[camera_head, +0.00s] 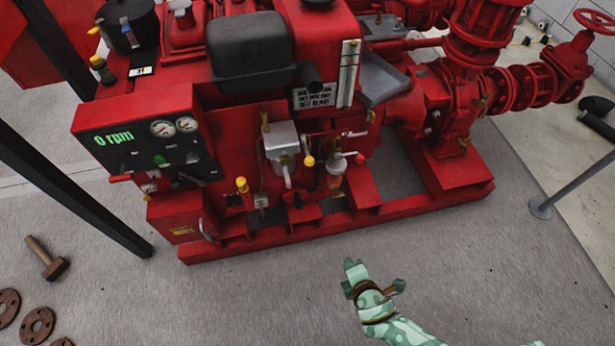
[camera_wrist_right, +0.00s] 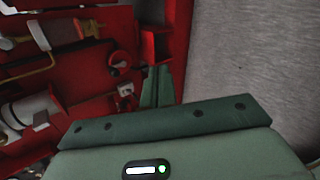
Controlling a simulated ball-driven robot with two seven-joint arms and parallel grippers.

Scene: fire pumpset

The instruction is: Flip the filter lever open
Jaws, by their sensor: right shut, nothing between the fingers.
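The red pumpset (camera_head: 330,220) carries a small filter unit with a glass bowl (camera_head: 335,183) low on its front. A lever with a red knob (camera_head: 359,158) sticks out to the right above the bowl, and a yellow knob (camera_head: 309,161) sits to its left. I cannot tell for certain which is the filter lever. My right gripper (camera_head: 352,268) is shut and empty, over the floor in front of the pumpset, apart from the filter. In the right wrist view its fingers (camera_wrist_right: 156,88) are together beside red frame parts. My left gripper is not in view.
A control panel (camera_head: 158,145) with gauges is at the left of the pumpset. A grey box (camera_head: 283,140) sits left of the filter. A dark post (camera_head: 70,190) stands at left, a grey post (camera_head: 575,185) at right. A hammer (camera_head: 46,258) lies on the floor.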

